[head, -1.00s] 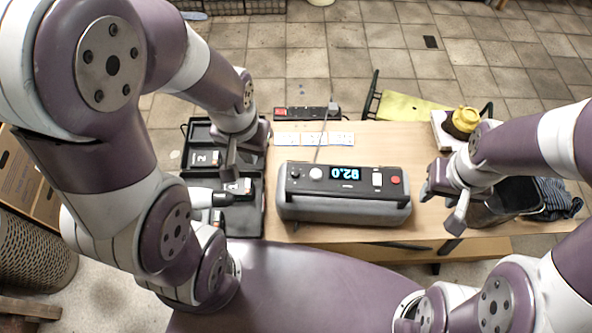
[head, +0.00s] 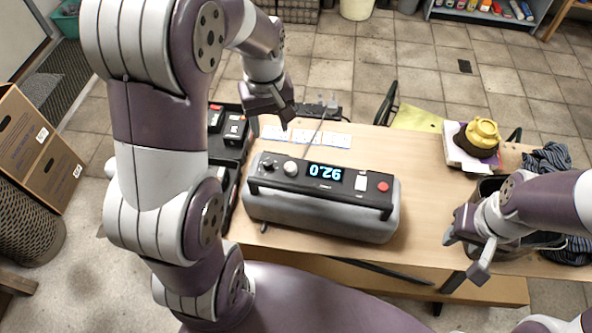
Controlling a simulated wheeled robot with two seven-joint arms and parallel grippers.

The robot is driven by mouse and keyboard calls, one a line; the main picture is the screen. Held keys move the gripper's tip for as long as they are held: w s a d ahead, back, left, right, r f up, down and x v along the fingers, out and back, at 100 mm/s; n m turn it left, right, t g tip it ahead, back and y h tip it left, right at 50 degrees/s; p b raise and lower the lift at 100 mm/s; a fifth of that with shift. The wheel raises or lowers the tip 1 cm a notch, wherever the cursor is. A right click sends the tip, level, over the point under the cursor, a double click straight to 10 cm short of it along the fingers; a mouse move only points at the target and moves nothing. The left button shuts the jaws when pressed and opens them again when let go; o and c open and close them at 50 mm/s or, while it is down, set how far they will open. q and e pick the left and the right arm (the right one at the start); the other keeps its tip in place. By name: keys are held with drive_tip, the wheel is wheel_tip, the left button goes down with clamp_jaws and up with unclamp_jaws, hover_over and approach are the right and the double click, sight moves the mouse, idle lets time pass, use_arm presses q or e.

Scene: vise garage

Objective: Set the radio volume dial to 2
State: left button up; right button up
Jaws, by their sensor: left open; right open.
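The grey radio (head: 320,220) lies on the wooden table, its dark top panel facing up. Its blue display (head: 325,172) reads 92.0, upside down in my view. At the panel's left end are a small dark knob (head: 268,164) and a light round knob (head: 290,168). I cannot tell which is the volume dial, and no dial marks are readable. My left gripper (head: 271,122) is open and empty, above and behind the radio's left end, apart from the knobs. My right gripper (head: 465,254) is open and empty, to the right of the radio near the table's front edge.
The radio's antenna (head: 316,131) stands up behind the panel, close to my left gripper. A black tool case (head: 228,152) lies left. A yellow-topped object (head: 483,133) stands at the back right.

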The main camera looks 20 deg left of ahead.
sight(267, 162)
use_arm(q)
drive_tip(key=shift+n, duration=0.3)
drive_tip(key=f, duration=0.6)
drive_tip(key=a+f, duration=0.1)
drive_tip(key=f, duration=0.2)
drive_tip(key=shift+s+f+b, duration=0.1)
drive_tip(key=shift+s+b, duration=0.25)
drive_tip(key=f, duration=0.3)
drive_tip(key=shift+s+a+f, duration=0.1)
drive_tip(key=shift+a+f, duration=0.15)
drive_tip(key=shift+d, duration=0.1)
use_arm(e)
drive_tip(key=shift+s+a+f, duration=0.15)
drive_tip(key=shift+s+a, duration=0.1)
drive_tip(key=shift+a, duration=0.45)
use_arm(q)
clamp_jaws()
